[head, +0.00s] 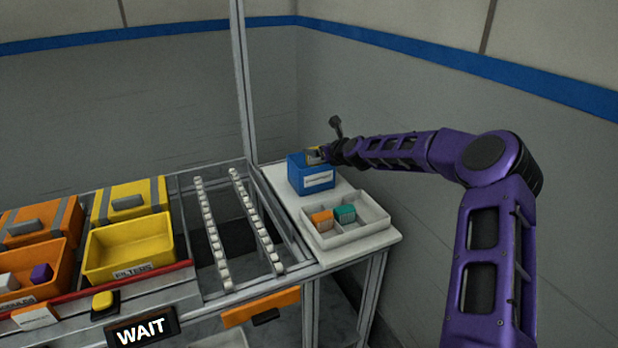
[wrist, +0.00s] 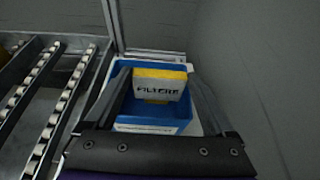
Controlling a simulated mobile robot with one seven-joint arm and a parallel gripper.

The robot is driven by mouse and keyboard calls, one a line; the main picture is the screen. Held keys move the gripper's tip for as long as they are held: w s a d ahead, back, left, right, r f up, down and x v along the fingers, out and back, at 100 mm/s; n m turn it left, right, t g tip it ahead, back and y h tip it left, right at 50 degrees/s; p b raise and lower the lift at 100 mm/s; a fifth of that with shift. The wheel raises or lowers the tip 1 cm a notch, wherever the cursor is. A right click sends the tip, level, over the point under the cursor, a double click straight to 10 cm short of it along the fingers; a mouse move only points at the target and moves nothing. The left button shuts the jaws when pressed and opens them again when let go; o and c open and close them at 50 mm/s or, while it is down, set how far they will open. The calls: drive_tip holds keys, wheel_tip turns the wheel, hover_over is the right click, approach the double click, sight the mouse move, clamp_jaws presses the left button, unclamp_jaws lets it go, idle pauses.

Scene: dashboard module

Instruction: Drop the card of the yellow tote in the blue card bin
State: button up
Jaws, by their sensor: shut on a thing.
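The blue card bin (head: 311,178) stands on the white side table, with a white label on its front. It also shows in the wrist view (wrist: 150,127). My gripper (head: 316,154) is over the bin's open top. In the wrist view my gripper (wrist: 160,88) is shut on the card (wrist: 160,89), which is white with a yellow top edge and reads FILTERS. The card is held upright over the bin opening; I cannot tell how far its lower edge is inside. The yellow tote (head: 130,252), labelled FILTERS, sits empty on the left rack.
A white divided tray (head: 362,234) with an orange and a teal block stands in front of the bin. Two roller rails (head: 212,235) lie left of the table. An orange tote (head: 38,262) holds blocks at far left. A metal post (head: 243,85) rises behind the rails.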

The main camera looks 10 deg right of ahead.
drive_tip(key=o, duration=1)
drive_tip(key=shift+s, duration=0.1)
drive_tip(key=p+v, duration=0.1)
drive_tip(key=v, duration=1.6)
drive_tip(key=shift+s, duration=0.15)
